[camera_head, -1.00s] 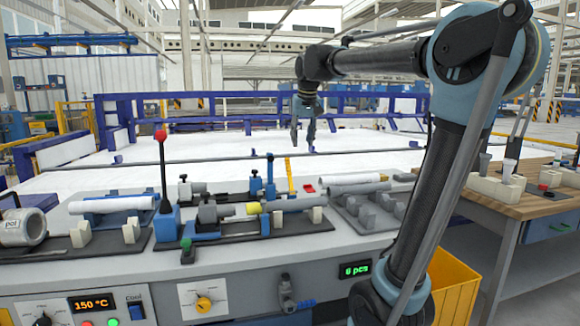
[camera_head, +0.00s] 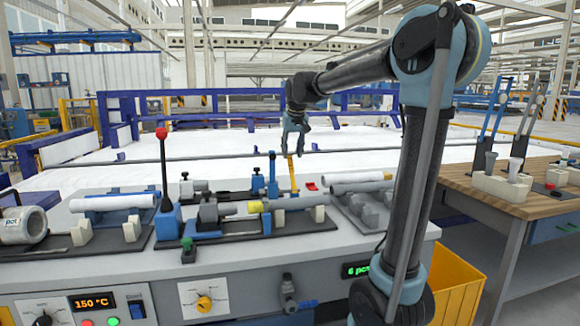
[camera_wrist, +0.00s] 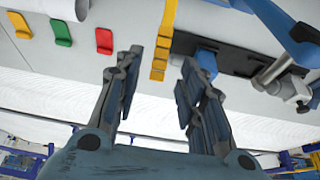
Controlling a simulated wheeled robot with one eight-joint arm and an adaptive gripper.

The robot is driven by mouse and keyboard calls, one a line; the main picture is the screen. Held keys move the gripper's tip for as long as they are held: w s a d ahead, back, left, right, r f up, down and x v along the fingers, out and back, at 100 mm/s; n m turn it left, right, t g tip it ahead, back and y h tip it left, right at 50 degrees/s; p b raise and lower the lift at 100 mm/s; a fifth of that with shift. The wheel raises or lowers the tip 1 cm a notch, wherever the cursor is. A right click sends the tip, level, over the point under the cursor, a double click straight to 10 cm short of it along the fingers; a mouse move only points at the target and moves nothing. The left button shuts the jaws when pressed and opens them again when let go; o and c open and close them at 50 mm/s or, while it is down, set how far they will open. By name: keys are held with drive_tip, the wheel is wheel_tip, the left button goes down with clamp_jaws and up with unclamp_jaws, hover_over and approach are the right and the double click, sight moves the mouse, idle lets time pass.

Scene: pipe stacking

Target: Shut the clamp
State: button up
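My gripper (camera_head: 293,146) hangs above the back edge of the grey bench. In the wrist view my gripper (camera_wrist: 163,67) has its fingers spread, with nothing held between them. A slotted yellow strip (camera_wrist: 163,40) lies beyond the fingertips; in the head view it stands upright (camera_head: 291,172) at the bench's back. Blue upright parts, which look like the clamp (camera_head: 271,176), stand just left of the strip, behind the pipe fixture. In the wrist view a blue bar (camera_wrist: 272,20) and a grey cylinder (camera_wrist: 271,74) show at right. I cannot tell the clamp's state.
A black lever with a red knob (camera_head: 161,133) rises at the bench's left. Red (camera_wrist: 104,40), green and orange tabs line the bench's edge. A wooden table (camera_head: 540,205) stands right.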

sight(291, 162)
drive_tip(key=x, duration=0.6)
drive_tip(key=shift+w+f, duration=0.15)
drive_tip(key=shift+f, duration=0.2)
clamp_jaws()
